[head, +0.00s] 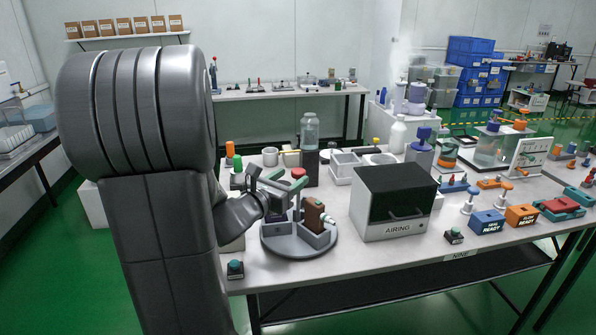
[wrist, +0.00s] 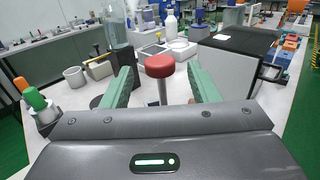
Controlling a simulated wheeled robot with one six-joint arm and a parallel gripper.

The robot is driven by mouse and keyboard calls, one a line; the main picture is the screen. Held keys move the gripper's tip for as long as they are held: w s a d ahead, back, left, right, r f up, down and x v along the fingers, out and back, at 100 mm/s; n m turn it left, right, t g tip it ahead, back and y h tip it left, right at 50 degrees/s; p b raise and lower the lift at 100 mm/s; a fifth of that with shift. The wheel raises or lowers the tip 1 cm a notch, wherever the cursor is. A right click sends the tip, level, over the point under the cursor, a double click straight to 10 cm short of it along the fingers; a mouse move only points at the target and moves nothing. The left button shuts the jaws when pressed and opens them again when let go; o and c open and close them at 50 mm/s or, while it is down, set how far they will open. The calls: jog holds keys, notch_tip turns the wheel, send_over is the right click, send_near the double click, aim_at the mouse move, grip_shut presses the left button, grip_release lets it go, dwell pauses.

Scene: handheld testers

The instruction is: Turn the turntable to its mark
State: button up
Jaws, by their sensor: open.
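The turntable (head: 285,249) is a round grey disc near the front left of the table, with a brown block (head: 313,214) in a grey holder on it. A red knob (head: 299,172) shows just behind my gripper; in the wrist view the red knob (wrist: 160,65) tops a pale upright post. My gripper (head: 286,184) is over the turntable. Its green fingers are open in the wrist view (wrist: 160,84), with the post between them in the picture and gaps on both sides. The post's foot is hidden by my gripper. I cannot make out the mark.
A dark box labelled AIRING (head: 392,204) stands right of the turntable. A clear bottle (head: 310,130) on a dark stand is behind it. A green-capped button box (head: 235,268) sits at the front left edge. Bare table lies in front of the turntable.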

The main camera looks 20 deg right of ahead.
aim_at(294, 175)
jog(key=shift+x, duration=2.3)
jog(key=shift+c, duration=0.2)
grip_shut()
